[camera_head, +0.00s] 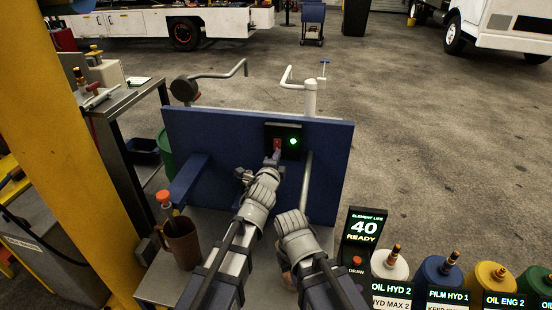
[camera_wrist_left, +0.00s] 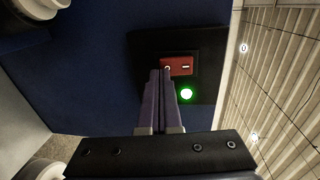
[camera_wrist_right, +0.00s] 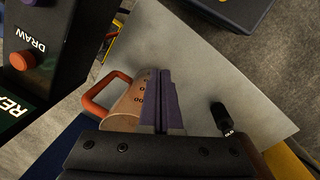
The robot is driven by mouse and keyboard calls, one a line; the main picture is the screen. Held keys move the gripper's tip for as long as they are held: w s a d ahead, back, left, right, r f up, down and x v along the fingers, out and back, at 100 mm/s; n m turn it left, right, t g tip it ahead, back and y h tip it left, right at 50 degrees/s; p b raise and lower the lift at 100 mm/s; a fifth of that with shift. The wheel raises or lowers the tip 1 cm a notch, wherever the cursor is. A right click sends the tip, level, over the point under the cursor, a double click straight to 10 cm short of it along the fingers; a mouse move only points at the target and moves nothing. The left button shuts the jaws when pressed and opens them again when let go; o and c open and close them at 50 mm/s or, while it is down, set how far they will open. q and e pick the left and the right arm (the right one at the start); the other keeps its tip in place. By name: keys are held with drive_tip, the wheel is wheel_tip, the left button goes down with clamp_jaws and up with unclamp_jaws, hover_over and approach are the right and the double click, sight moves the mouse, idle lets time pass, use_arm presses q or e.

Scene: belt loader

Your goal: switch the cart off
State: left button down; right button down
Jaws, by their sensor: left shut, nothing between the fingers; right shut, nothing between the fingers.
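The cart's blue upright panel (camera_head: 330,165) carries a black plate with a red rocker switch (camera_head: 277,144) and a lit green lamp (camera_head: 293,141). In the left wrist view the red switch (camera_wrist_left: 182,66) has a round mark at its left end and a bar mark at its right; the green lamp (camera_wrist_left: 186,94) glows below. My left gripper (camera_wrist_left: 161,72) is shut and empty, its tips at the round-mark end of the switch; I cannot tell if they touch. My right gripper (camera_wrist_right: 164,72) is shut and empty, above the grey cart top, beside a copper-coloured vessel (camera_wrist_right: 125,115).
A brown jug (camera_head: 181,245) stands on the cart's left side. At right, a display (camera_head: 366,228) reads 40 READY beside a row of labelled bottles. White pipes (camera_head: 310,95) rise behind the panel. A yellow post (camera_head: 70,130) stands at left.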

use_arm(q)
drive_tip(key=shift+w+f, duration=0.15)
drive_tip(key=shift+w, duration=0.15)
use_arm(e)
drive_tip(key=shift+f, duration=0.15)
use_arm(q)
drive_tip(key=shift+s, duration=0.1)
